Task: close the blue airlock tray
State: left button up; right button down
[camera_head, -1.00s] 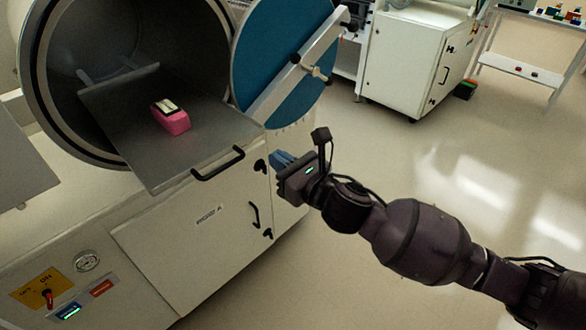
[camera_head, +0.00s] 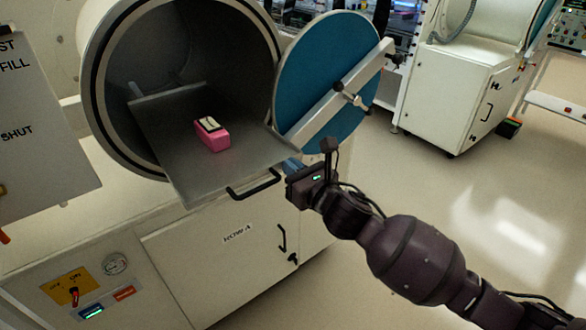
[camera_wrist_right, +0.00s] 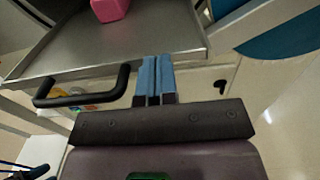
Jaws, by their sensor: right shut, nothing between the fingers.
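The grey metal tray (camera_head: 258,150) sticks out of the round airlock opening, beside the blue round door (camera_head: 318,68), which stands open. A pink block with a pale top (camera_head: 212,138) lies on the tray. A black bar handle (camera_head: 255,187) is on the tray's front edge. My right gripper (camera_head: 289,164) is shut and empty near the tray's front right corner. In the right wrist view its blue fingers (camera_wrist_right: 156,75) are together, to the right of the handle (camera_wrist_right: 88,92). Whether the fingertips touch the tray's edge (camera_wrist_right: 185,57) I cannot tell. My left gripper is not in view.
The door carries a white bar (camera_head: 335,100) with a knob, close behind my right gripper. The cabinet (camera_head: 200,260) below has a gauge (camera_head: 115,264) and switches. A second white cabinet (camera_head: 455,95) stands at the back right.

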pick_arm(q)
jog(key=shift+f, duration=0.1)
pick_arm(e)
jog(key=shift+w, duration=0.1)
jog(key=b, duration=0.6)
send_near(238, 124)
jog(key=x, duration=0.8)
jog(key=shift+w+a+f, duration=0.1)
jog(key=shift+w+a, duration=0.1)
jog(key=shift+a, duration=0.05)
jog(key=shift+w+a, duration=0.3)
jog(key=shift+w, duration=0.2)
jog(key=shift+w+a+r, duration=0.15)
jog(key=shift+w+r, duration=0.05)
jog(key=shift+r, duration=0.05)
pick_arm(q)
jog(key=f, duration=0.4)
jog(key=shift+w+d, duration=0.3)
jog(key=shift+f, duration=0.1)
pick_arm(e)
jog(key=shift+r, duration=0.1)
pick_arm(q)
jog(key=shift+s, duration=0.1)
